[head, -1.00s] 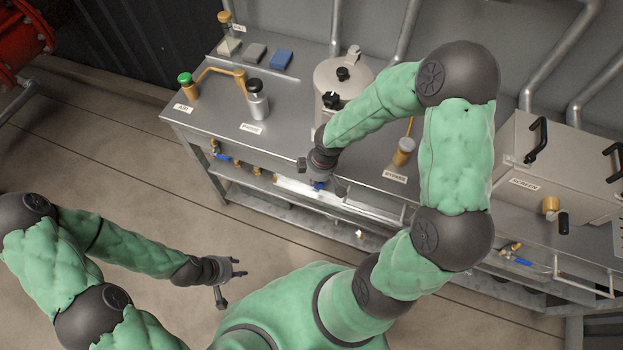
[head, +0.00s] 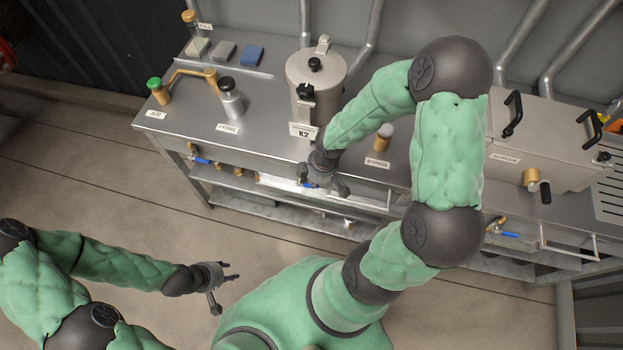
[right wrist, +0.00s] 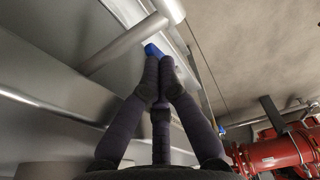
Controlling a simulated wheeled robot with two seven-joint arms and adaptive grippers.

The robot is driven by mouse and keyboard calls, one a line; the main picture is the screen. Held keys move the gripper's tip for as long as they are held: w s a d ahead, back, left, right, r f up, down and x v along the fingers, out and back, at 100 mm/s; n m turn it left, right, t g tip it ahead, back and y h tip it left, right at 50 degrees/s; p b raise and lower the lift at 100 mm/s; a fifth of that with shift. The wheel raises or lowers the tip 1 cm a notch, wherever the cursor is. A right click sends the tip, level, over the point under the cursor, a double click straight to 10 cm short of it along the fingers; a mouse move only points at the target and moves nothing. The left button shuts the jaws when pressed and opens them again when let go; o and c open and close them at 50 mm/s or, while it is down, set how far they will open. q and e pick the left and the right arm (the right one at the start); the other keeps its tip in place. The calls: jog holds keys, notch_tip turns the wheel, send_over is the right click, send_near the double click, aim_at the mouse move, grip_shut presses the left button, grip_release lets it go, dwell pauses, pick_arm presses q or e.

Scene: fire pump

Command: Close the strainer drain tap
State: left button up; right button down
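The strainer, a steel pot (head: 316,80) labelled K2, stands on the bench. Below it, at the bench front, a short blue tap lever (head: 309,185) shows, partly hidden by my right gripper (head: 325,183). The right wrist view shows the blue lever end (right wrist: 153,50) just beyond my right fingertips (right wrist: 160,78). The fingers are drawn together with nothing visible between them; whether they touch the lever is unclear. My left gripper (head: 222,284) is open and empty, over the floor left of the bench.
Another blue-levered tap (head: 200,160) sits at the bench's left front, and one (head: 502,233) under the box (head: 540,140) at right. A steel rail (head: 570,245) projects there. A pipe (right wrist: 125,43) runs close to my right fingers. The floor (head: 90,185) at left is clear.

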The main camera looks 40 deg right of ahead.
aim_at(307, 185)
jog(key=shift+w, duration=0.15)
jog(key=shift+w+a+f+b, duration=0.4)
jog(key=shift+w+a+b, duration=0.05)
jog(key=shift+b, duration=0.05)
jog(key=shift+r, duration=0.15)
jog(key=r+p, duration=0.2)
jog(key=r, duration=0.1)
jog(key=r+p, duration=0.1)
jog(key=p, duration=0.1)
jog(key=shift+w+a+r, duration=0.15)
jog(key=shift+w+a, duration=0.15)
jog(key=shift+w, duration=0.05)
jog(key=s+d+r+p, duration=0.1)
jog(key=s+d, duration=0.1)
jog(key=s+d+r+p, duration=0.1)
jog(key=s+d, duration=0.1)
jog(key=s+d+r+p, duration=0.1)
jog(key=s+d, duration=0.1)
jog(key=s, duration=0.1)
jog(key=shift+r+p, duration=0.35)
